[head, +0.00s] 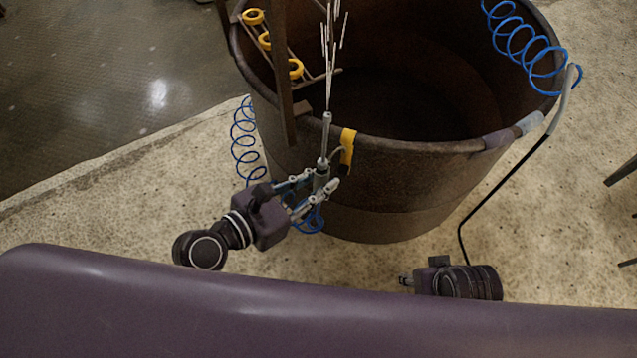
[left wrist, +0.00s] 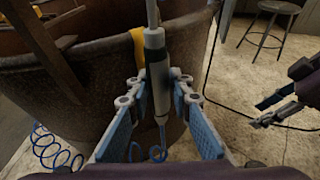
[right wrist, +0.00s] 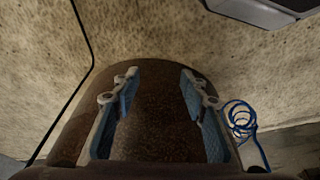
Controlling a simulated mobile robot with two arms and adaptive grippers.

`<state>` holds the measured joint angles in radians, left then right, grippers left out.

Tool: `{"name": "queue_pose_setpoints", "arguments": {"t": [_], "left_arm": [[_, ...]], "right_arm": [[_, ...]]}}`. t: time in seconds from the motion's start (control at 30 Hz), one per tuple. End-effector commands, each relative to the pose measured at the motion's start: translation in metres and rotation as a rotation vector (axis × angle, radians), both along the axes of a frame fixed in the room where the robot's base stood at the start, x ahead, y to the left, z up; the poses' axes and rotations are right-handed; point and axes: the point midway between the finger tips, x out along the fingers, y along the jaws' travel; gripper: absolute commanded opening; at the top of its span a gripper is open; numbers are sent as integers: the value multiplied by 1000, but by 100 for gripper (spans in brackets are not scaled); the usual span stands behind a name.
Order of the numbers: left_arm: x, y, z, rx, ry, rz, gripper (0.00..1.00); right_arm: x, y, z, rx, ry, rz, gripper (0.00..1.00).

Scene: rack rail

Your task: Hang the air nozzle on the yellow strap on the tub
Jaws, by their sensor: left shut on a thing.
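The air nozzle (head: 326,135) is a slim grey wand with its tip pointing up. My left gripper (head: 321,180) is shut on its body, just outside the tub's near rim. The yellow strap (head: 347,146) hangs over the rim of the brown tub (head: 400,180), just right of the nozzle. A thin curved hook reaches from the nozzle toward the strap; I cannot tell whether they touch. In the left wrist view the nozzle (left wrist: 156,75) stands in front of the strap (left wrist: 138,45). My right gripper (right wrist: 155,80) is open and empty, low in front of the tub.
Blue coiled hose (head: 245,140) hangs at the tub's left, and another coil (head: 530,50) is at the right rim. A ladder-like rack with yellow rings (head: 265,40) leans in the tub. White streaks rise above the nozzle tip. A stool (left wrist: 272,20) stands beyond.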

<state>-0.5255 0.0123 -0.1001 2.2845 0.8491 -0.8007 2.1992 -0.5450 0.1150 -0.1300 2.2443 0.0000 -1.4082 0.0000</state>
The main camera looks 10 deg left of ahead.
Motion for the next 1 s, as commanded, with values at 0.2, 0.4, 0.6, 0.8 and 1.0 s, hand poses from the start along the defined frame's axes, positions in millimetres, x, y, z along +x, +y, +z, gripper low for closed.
{"name": "queue_pose_setpoints", "arguments": {"t": [0.2,0.4,0.6,0.8,1.0], "left_arm": [[8,-2,0,-1,-3,0,0],[17,-4,0,-1,-4,2,0],[27,-7,0,-1,-3,1,0],[26,-6,1,0,-3,2,0],[26,-6,2,1,-2,2,0]], "right_arm": [[-1,-1,13,1,-8,-1,40],[-5,-1,28,1,-17,-2,40],[-9,-2,42,1,-23,-2,40],[-9,-2,46,1,-25,-3,40],[-9,-2,45,1,-23,-3,40]]}}
